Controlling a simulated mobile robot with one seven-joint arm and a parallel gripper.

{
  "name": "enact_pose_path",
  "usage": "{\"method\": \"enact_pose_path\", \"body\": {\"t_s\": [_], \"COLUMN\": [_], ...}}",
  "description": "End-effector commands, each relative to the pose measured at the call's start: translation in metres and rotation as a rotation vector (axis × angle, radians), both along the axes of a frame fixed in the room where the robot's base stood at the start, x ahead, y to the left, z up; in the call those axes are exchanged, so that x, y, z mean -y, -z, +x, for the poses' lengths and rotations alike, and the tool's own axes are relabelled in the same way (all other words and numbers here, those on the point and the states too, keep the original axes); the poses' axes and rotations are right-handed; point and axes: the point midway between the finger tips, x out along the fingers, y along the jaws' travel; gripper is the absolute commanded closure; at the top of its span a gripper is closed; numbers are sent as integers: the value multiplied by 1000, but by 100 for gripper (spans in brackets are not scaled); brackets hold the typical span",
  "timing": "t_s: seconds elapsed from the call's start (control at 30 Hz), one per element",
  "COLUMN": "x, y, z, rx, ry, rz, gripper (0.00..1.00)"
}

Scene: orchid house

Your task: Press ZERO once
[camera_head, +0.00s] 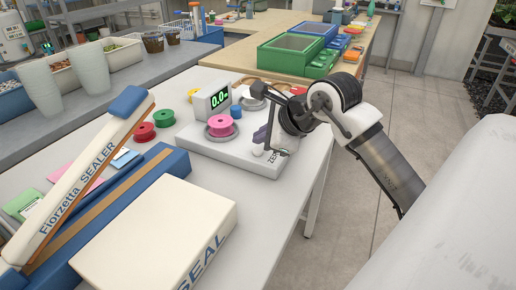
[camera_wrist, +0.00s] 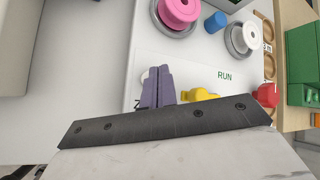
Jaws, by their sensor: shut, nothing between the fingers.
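The white device (camera_head: 205,147) stands on the white table, with a display (camera_head: 219,100) reading 0.0 in green. The lettering ZERO, partly hidden, is at its front right edge (camera_head: 271,158). A small round white button (camera_head: 257,150) sits beside that lettering, and the fingers partly cover it in the wrist view (camera_wrist: 147,75). My gripper (camera_head: 262,137) is shut and empty, its purple fingers (camera_wrist: 158,73) over the front right part of the device. I cannot tell whether the fingertips touch the button.
A yellow part (camera_wrist: 201,94) and a red knob (camera_wrist: 266,94) are right of my fingers. The sealer (camera_head: 82,175) and a white box (camera_head: 150,235) stand at the left front.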

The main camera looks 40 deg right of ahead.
Motion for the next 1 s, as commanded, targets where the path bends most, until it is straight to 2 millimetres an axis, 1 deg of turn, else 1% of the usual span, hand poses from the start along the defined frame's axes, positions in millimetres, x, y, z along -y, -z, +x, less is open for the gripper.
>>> {"method": "enact_pose_path", "body": {"t_s": [0.5,0.6,1.0], "x": [0,0,0], "y": [-48,-50,-49], "z": [0,0,0], "rx": [0,0,0], "ry": [-1,-1,0], "rz": [-1,-1,0], "gripper": [100,100,100]}}
